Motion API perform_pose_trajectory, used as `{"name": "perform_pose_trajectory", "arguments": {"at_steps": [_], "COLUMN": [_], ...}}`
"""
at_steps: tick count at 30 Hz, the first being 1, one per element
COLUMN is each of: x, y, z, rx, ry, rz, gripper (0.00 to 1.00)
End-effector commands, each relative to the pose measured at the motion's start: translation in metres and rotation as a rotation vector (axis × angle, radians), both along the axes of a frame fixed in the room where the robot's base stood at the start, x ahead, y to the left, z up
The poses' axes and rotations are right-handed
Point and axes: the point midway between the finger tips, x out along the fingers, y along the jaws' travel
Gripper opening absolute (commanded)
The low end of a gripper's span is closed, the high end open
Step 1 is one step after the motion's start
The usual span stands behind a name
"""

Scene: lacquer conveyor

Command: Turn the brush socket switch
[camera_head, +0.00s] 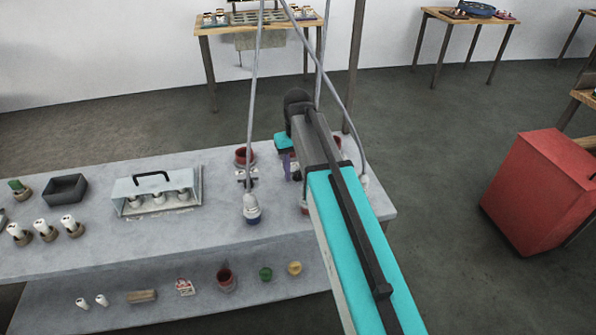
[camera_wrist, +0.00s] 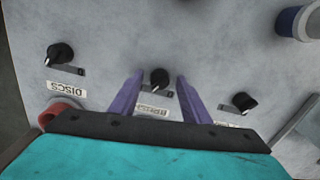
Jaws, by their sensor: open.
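In the wrist view, a black knob switch (camera_wrist: 159,78) sits on the grey worktop. A white label (camera_wrist: 153,112) beside it appears to read BRUSH, though the lettering is small and blurred. My gripper (camera_wrist: 160,76) is open, with one purple finger on each side of this knob. A gap shows between the knob and each finger; I cannot tell how low the tips are. In the head view my gripper (camera_head: 291,166) is over the right part of the bench, largely hidden by my arm, which also hides the knob.
A similar knob (camera_wrist: 60,53) labelled DISCS stands to the left, and another knob (camera_wrist: 244,102) to the right. A red cup (camera_wrist: 66,113) is close to my gripper's left side. A blue-and-white cylinder (camera_wrist: 298,22) stands at upper right. Cables hang over the bench (camera_head: 100,240).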

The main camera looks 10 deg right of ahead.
Motion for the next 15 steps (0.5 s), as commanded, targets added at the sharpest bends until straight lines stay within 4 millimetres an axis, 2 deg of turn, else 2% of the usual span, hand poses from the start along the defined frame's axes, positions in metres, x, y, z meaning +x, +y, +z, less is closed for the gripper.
{"name": "perform_pose_trajectory", "arguments": {"at_steps": [3,4,11,15], "x": [0.0,0.0,0.0001,0.0], "y": [-0.0003,-0.0003,-0.0005,-0.0018], "z": [0.0002,0.0002,0.0002,0.0003], "rx": [0.0,0.0,0.0,-0.001], "ry": [0.0,0.0,0.0,0.0], "rz": [0.0,0.0,-0.001,0.001], "gripper": [0.43,0.39,0.02,0.02]}}
